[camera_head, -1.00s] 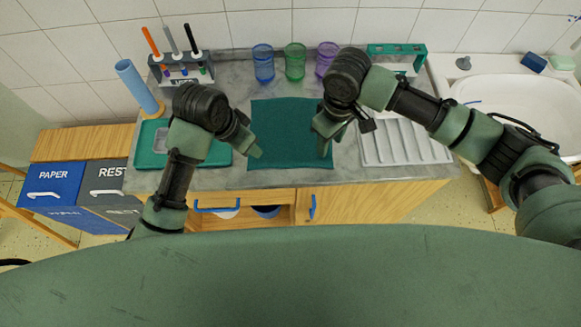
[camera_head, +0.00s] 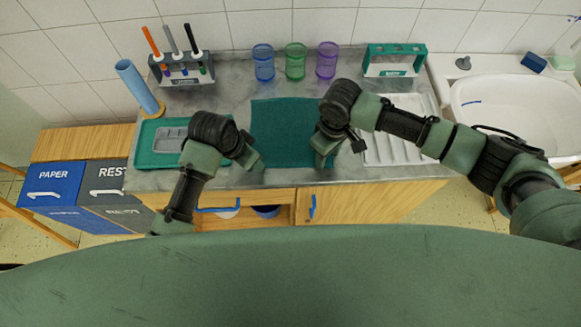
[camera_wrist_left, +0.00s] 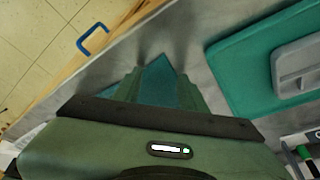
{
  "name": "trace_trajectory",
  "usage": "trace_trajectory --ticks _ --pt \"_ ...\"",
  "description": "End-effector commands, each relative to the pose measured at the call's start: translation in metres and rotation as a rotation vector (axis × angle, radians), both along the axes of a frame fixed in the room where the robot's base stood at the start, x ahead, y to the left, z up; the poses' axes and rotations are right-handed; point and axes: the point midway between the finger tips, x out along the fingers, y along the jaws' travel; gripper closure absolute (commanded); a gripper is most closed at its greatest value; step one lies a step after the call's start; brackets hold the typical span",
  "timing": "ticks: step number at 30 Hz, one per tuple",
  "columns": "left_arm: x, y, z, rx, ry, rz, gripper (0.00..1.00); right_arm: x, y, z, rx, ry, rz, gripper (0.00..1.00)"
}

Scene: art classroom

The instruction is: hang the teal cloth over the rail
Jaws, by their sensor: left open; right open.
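The teal cloth (camera_head: 284,118) lies spread flat on the grey counter, its front edge near the counter's front. My left gripper (camera_head: 256,163) is open at the cloth's front left corner. In the left wrist view a patch of the cloth (camera_wrist_left: 161,88) shows between the open fingers of this gripper (camera_wrist_left: 160,76). My right gripper (camera_head: 321,160) is open at the cloth's front right corner, and its arm hides part of the cloth's right side. Whether either gripper touches the cloth, I cannot tell. I cannot make out a separate rail; blue bar handles (camera_head: 217,209) show on the cabinet front.
A green tray (camera_head: 147,150) holding a grey piece lies left. A blue roll (camera_head: 136,84) and a marker rack (camera_head: 184,75) stand behind it. Several coloured cups (camera_head: 295,62) and a teal-and-white rack (camera_head: 393,64) line the back. A white ribbed tray (camera_head: 400,150) and sink (camera_head: 520,105) are right.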

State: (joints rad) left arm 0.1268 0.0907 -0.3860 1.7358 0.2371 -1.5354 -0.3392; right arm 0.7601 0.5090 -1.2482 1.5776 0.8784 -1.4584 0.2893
Motion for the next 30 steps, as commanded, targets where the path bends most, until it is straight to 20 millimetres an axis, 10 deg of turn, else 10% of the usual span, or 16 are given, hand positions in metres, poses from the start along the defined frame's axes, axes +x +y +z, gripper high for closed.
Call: trace_trajectory --ticks 12,21,30 --pt "0.0000 0.0000 -0.0067 0.000 0.000 0.000 0.58 -0.0005 0.0002 -0.0045 0.000 0.001 0.000 0.58" --pt "-0.0003 0.0002 -0.0070 0.001 0.001 0.000 0.99 -0.0008 -0.0001 -0.0048 -0.001 0.002 0.000 0.99" --pt "-0.0005 0.0006 -0.0074 0.002 0.002 0.000 1.00 -0.0008 -0.0006 -0.0051 -0.002 0.002 0.000 1.00"
